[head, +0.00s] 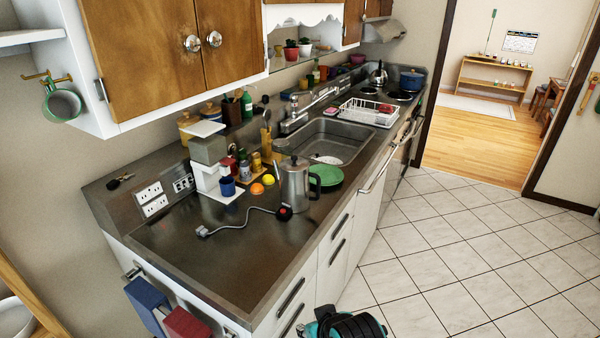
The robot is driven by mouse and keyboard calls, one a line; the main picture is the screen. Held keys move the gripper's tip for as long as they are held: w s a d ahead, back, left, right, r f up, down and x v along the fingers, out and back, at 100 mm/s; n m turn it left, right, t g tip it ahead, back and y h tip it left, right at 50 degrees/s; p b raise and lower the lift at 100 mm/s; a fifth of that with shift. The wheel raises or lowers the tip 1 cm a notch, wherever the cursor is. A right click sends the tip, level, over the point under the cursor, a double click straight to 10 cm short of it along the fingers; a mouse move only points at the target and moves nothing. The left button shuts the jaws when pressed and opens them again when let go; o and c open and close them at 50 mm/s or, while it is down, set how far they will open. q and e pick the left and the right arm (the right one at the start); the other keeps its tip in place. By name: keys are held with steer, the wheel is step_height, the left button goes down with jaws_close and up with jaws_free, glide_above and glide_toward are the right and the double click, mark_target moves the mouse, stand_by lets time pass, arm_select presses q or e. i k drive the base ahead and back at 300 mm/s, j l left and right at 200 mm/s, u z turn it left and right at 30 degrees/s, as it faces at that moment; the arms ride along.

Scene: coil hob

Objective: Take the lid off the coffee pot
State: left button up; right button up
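The coffee pot (296,188) is a tall silver metal pot with a black handle on its right side. It stands upright on the counter, left of the sink. Its lid (294,162) appears to be on its top, but it is small in this view and its exact seating cannot be told. A grey cord with a dark and red end (284,212) lies on the counter at the pot's foot. Whether the cord joins the pot cannot be told.
A green plate (326,177) lies close behind the pot's handle. The counter (245,270) in front is mostly bare.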

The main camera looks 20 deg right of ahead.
mark_target(294, 164)
steer(key=l+u, duration=0.2)
steer(key=l, duration=0.15)
steer(key=k+l+u, duration=0.15)
steer(key=l, duration=0.15)
steer(key=k+l+u, duration=0.2)
steer(key=l, duration=0.15)
steer(key=l+u, duration=0.15)
steer(key=l, duration=0.15)
steer(key=l+u, duration=0.35)
steer(key=l, duration=0.45)
steer(key=l+u, duration=0.35)
steer(key=l, duration=0.5)
